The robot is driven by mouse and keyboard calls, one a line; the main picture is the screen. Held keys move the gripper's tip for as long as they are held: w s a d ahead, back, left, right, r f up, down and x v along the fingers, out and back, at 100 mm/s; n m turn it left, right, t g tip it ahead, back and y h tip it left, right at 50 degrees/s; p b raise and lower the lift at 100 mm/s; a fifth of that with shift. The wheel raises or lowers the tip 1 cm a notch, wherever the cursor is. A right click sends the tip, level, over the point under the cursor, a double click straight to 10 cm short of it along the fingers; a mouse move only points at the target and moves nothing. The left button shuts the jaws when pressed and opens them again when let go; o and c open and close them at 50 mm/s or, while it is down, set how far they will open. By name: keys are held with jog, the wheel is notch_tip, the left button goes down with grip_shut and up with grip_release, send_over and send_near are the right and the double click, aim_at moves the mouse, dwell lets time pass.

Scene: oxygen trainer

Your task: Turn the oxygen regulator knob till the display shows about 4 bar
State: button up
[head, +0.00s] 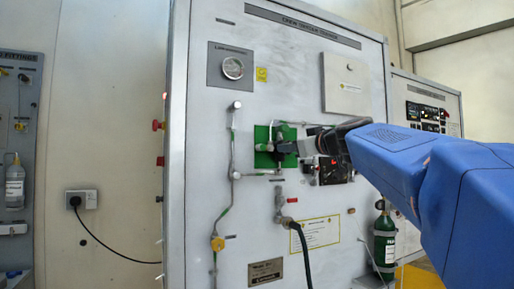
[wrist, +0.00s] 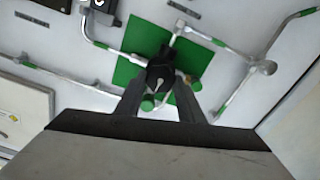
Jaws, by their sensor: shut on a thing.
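The black regulator knob (wrist: 160,73) sits in front of a green square plate (wrist: 126,72) with pipes joined to it. In the wrist view my gripper (wrist: 160,92) has one finger on each side of the knob and is shut on it. In the head view my gripper (head: 290,148) reaches in from the right to the green plate (head: 262,135) and hides much of the knob. A dark display panel (head: 333,172) with red marks is just below my gripper, partly covered. Its reading is too small to tell.
Metal pipes (head: 233,140) run up the panel left of the plate. A round gauge (head: 233,68) is at the upper left. A dark hose (head: 301,245) hangs below. A green bottle (head: 384,240) stands at the lower right, near my blue arm.

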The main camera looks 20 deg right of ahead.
jog(key=shift+m, duration=0.3)
jog(key=m, duration=1.3)
jog(key=shift+d+f, duration=0.1)
jog(key=shift+d, duration=0.1)
dwell(0.4)
jog(key=o, duration=1.1)
jog(key=shift+c, duration=0.2)
jog(key=shift+s, duration=0.1)
